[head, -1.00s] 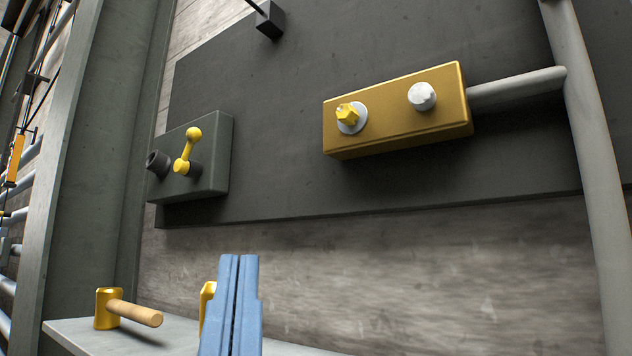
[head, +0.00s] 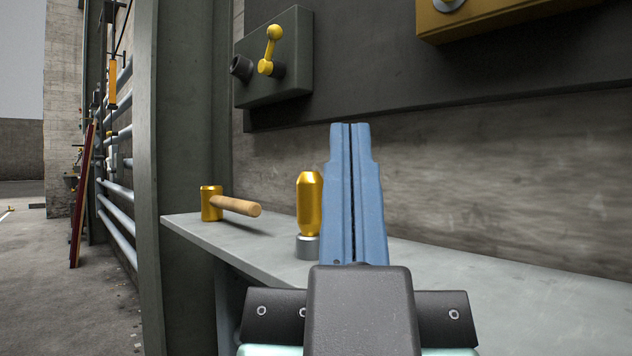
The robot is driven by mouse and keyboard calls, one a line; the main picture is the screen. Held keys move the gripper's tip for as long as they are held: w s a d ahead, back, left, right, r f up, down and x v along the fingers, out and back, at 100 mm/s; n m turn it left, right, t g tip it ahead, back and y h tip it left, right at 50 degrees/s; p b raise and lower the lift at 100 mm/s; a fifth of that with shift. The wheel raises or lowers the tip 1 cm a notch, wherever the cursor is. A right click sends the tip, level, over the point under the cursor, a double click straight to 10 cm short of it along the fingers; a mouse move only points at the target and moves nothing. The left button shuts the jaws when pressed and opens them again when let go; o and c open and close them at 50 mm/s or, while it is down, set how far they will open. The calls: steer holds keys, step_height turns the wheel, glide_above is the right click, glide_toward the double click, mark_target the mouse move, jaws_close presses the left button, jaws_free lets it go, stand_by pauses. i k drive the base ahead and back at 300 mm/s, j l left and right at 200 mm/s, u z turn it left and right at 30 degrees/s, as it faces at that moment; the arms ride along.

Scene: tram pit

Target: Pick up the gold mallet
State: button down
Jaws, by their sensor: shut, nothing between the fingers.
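The gold mallet (head: 212,203) lies on the grey shelf (head: 200,230) near its left end. Its gold head stands at the left and its light wooden handle (head: 238,206) points right, toward the camera. My gripper (head: 350,126) is in the middle of the head view, its two blue fingers pointing up and closed together with nothing between them. It is to the right of the mallet and apart from it. The mallet is in full view.
A gold rounded object on a grey base (head: 309,205) stands on the shelf between the mallet and my fingers. A dark box with a yellow lever (head: 270,60) is on the wall above. A grey post (head: 183,130) rises beside the shelf's left end.

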mark_target(212, 201)
steer(key=i+j, duration=0.2)
steer(key=j, duration=0.15)
steer(key=i+j+z, duration=0.1)
steer(key=j, duration=0.25)
steer(key=i+j+z, duration=0.1)
steer(key=i+j, duration=0.4)
steer(key=j, duration=0.3)
steer(key=i+j+z, duration=0.1)
steer(key=j, duration=0.3)
steer(key=i, duration=0.1)
